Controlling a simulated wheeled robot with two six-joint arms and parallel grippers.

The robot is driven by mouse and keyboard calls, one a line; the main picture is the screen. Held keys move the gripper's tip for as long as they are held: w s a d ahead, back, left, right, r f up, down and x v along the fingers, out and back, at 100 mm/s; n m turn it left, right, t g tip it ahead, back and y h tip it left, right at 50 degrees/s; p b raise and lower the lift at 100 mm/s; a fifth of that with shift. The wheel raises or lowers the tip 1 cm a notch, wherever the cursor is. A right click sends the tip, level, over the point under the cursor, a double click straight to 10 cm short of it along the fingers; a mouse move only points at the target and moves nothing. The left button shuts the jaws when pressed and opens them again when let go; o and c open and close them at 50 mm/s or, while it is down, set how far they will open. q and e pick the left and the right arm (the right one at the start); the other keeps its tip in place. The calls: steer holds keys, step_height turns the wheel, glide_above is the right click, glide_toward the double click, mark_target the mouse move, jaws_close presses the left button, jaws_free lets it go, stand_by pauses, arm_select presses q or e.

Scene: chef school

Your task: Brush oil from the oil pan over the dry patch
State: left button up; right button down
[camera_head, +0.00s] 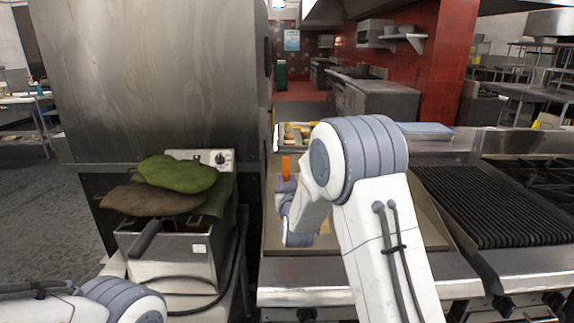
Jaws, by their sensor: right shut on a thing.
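My right arm reaches over the flat griddle (425,235) in the middle. My right gripper (286,186) is mostly hidden by its own wrist, above the griddle's left part. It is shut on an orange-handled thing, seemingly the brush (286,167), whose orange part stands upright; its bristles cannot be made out. A small yellowish patch (325,227) shows beside my wrist on the griddle; I cannot tell whether it is oil or the dry patch. The oil pan cannot be made out. Only links of my left arm show at bottom left; its gripper is out of view.
A tray with food pieces (295,134) stands behind the griddle, with a blue-lidded container (425,130) to its right. A ribbed grill (480,205) is at right. A fryer (170,257) with green and brown mitts (178,173) on top is at left.

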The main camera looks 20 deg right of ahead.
mark_target(287, 165)
steer(key=shift+r+p, duration=0.95)
steer(key=shift+r, duration=1.15)
